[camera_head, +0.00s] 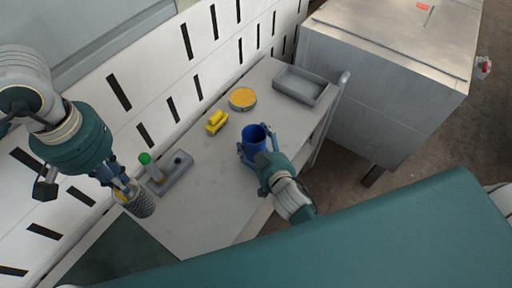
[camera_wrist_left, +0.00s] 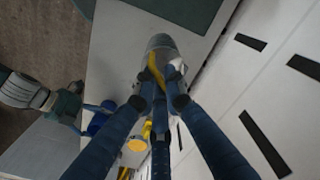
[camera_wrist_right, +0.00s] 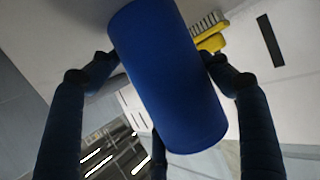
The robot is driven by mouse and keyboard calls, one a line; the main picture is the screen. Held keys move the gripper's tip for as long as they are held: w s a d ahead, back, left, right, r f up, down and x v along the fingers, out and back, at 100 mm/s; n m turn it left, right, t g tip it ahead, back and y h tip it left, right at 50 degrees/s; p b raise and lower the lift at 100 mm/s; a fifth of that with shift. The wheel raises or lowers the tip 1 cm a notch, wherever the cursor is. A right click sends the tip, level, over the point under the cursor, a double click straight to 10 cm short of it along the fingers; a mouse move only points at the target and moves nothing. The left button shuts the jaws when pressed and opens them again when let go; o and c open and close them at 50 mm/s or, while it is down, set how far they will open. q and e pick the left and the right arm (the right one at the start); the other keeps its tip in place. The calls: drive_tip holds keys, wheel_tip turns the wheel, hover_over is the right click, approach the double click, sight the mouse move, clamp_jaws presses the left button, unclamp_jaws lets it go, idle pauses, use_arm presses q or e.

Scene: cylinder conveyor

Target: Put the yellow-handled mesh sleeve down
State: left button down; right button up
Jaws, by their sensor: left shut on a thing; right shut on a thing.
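The mesh sleeve (camera_head: 140,204) is a grey ribbed cylinder with a yellow handle, at the lower left in the head view. My left gripper (camera_head: 120,190) is shut on its yellow handle. In the left wrist view the yellow handle (camera_wrist_left: 155,66) lies between the fingertips and the grey sleeve (camera_wrist_left: 160,42) points away. The sleeve appears near the left edge of the table; I cannot tell whether it touches anything. My right gripper (camera_head: 257,157) is shut around a blue cylinder (camera_head: 254,136), open at the top, over the middle of the table. It fills the right wrist view (camera_wrist_right: 168,75).
A grey holder (camera_head: 172,177) with a green-topped piece (camera_head: 145,158) is near the sleeve. A yellow brush (camera_head: 216,122), an orange-topped round tin (camera_head: 242,99) and an empty grey tray (camera_head: 301,87) lie toward the back. Bare table (camera_head: 210,195) shows in front. A slotted white wall borders the left.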

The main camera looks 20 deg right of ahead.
use_arm(q)
drive_tip(key=w+d+r+n, duration=0.2)
drive_tip(key=w+d, duration=0.7)
drive_tip(key=d, duration=0.1)
use_arm(e)
drive_tip(key=shift+w, duration=0.1)
use_arm(q)
wheel_tip(320, 180, up, 3)
drive_tip(key=n, duration=0.5)
hover_over(255, 127)
drive_tip(key=s+a, duration=0.1)
drive_tip(key=s, duration=0.2)
use_arm(e)
drive_tip(key=shift+d, duration=0.1)
use_arm(q)
wheel_tip(255, 127, down, 18)
drive_tip(key=shift+w+f, duration=0.15)
drive_tip(key=shift+f, duration=0.1)
drive_tip(key=c, duration=2.1)
unclamp_jaws()
